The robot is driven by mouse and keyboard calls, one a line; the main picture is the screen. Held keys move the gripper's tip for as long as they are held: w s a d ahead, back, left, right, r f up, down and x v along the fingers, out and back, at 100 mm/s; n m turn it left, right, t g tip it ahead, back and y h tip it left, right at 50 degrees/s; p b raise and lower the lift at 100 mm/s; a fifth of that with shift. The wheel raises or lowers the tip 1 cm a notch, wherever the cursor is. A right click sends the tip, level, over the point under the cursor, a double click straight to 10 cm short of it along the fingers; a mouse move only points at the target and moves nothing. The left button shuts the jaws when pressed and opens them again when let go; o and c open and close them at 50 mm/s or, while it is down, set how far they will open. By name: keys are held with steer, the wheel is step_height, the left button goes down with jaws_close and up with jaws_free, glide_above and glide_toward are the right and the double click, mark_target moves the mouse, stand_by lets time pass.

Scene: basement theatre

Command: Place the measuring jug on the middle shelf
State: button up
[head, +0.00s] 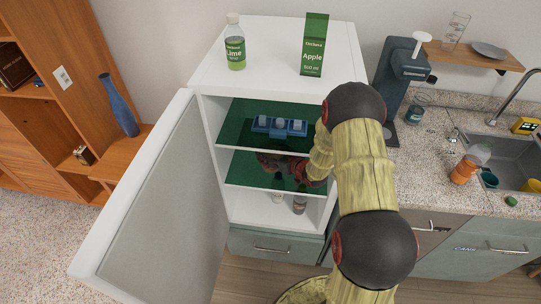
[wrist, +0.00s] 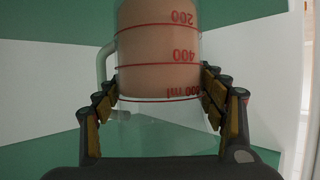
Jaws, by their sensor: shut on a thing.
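The measuring jug (wrist: 160,60) fills the middle of the wrist view. It is clear with red markings and a handle at left, and it holds something brownish. Its lettering appears upside down there. My gripper (wrist: 165,105) has fingers on both sides of it and is shut on it. In the head view my gripper (head: 290,165) is inside the open fridge, between the upper green shelf (head: 235,130) and the lower green shelf (head: 240,172). The jug is mostly hidden there by my arm and the shelf. I cannot tell if it touches the lower shelf.
A blue tray (head: 279,127) sits on the upper shelf. Small bottles (head: 299,204) stand on the fridge floor. The fridge door (head: 150,200) is open at left. A Lime bottle (head: 235,45) and an Apple carton (head: 314,45) stand on top. The counter is at right.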

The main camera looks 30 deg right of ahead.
steer(key=shift+a+f, duration=0.1)
steer(key=shift+f, duration=0.55)
steer(key=shift+f, duration=0.1)
steer(key=o, duration=2)
steer(key=shift+s+f, duration=0.1)
steer(key=shift+s, duration=0.05)
steer(key=shift+s+r, duration=0.15)
steer(key=shift+r, duration=0.1)
steer(key=p+v, duration=0.2)
steer(key=v, duration=0.9)
steer(key=shift+s+r, duration=0.15)
steer(key=shift+s, duration=0.15)
